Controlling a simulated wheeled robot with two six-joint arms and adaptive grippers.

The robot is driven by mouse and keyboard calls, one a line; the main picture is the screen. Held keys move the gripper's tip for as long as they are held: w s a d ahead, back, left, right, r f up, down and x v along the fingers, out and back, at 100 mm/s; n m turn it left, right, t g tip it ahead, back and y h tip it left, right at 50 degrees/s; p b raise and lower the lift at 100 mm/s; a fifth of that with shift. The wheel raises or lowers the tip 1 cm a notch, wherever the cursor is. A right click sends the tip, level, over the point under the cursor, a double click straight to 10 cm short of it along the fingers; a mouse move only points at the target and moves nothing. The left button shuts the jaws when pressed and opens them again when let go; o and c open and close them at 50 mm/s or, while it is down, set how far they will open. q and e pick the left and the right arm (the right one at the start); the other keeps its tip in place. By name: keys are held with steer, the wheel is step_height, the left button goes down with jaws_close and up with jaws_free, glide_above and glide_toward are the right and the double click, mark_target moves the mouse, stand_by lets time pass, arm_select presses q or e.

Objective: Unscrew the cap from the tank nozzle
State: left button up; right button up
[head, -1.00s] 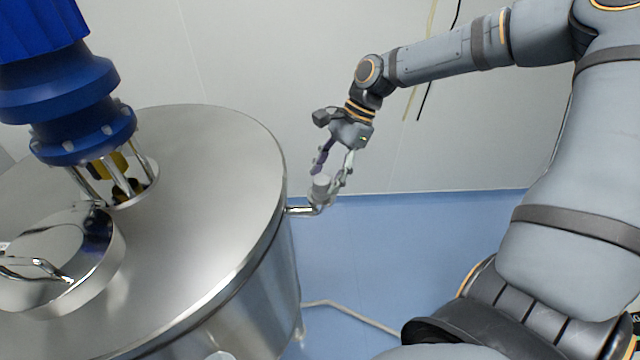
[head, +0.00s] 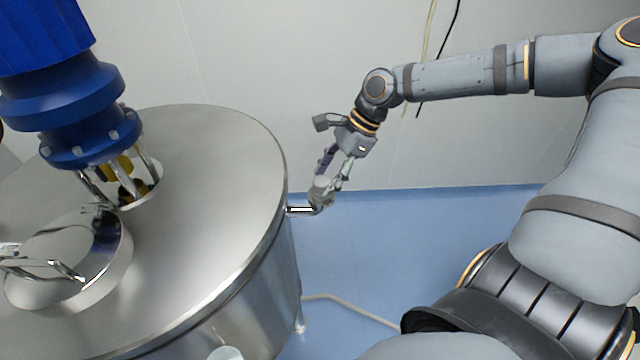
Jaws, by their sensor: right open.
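The steel tank (head: 215,180) fills the left of the head view. Its nozzle (head: 299,210) is a short pipe that sticks out to the right from the tank's side near the rim and bends upward. A grey cap (head: 322,184) sits upright on the nozzle's end. My right gripper (head: 329,178) points down at the cap, with its open fingers on either side of it. I cannot tell whether the fingers touch the cap. My left gripper is not in view.
A blue motor (head: 75,100) stands on the tank lid, beside a round hatch (head: 70,260) with a handle. A pale hose (head: 350,310) lies on the blue floor (head: 400,240). A light wall is behind my right arm, with two thin cables hanging on it.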

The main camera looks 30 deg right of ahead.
steer(key=shift+a, duration=0.1)
steer(key=shift+a+m+t, duration=0.2)
steer(key=shift+m+t, duration=0.3)
steer(key=shift+m, duration=0.4)
steer(key=shift+s+d+f+b, duration=0.15)
steer(key=shift+d+f+b, duration=0.1)
steer(key=shift+b, duration=0.5)
steer(key=shift+a+m+h+b, duration=0.15)
steer(key=shift+m+h+b, duration=0.2)
steer(key=shift+b, duration=0.85)
steer(key=shift+r+b, duration=0.1)
steer(key=shift+b, duration=0.65)
steer(key=shift+r+m, duration=0.1)
steer(key=shift+m, duration=0.15)
